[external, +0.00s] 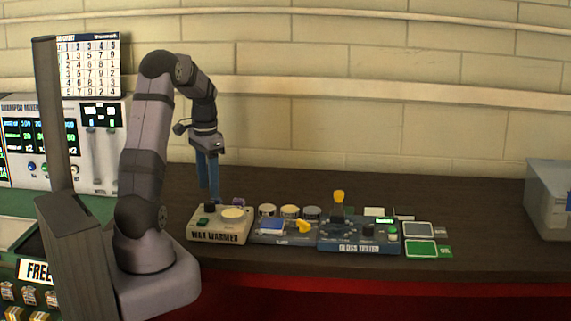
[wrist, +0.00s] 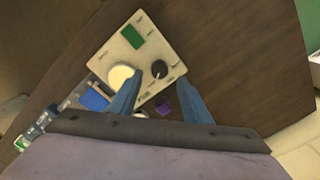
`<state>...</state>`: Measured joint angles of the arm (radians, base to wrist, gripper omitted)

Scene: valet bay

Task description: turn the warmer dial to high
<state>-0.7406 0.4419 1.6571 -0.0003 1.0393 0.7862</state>
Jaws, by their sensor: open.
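The wax warmer (external: 218,238) is a cream box on the dark counter, labelled "WAX WARMER". It also shows tilted in the wrist view (wrist: 112,50). On its top are a round pale pad (wrist: 121,76), a green switch (wrist: 132,37) and a small black dial (wrist: 158,70). My gripper (external: 213,198) points down just behind the warmer in the external view, with blue fingers. In the wrist view the open fingers (wrist: 160,78) appear on either side of the dial, with nothing held. I cannot tell the height of the fingertips above it or which way the dial points.
Right of the warmer are a blue tray with a sponge (external: 271,226) and a yellow piece (external: 304,227), several round tins (external: 289,211) and a blue gloss tester (external: 358,240). A purple block (wrist: 164,108) lies near the warmer. The right counter is mostly clear.

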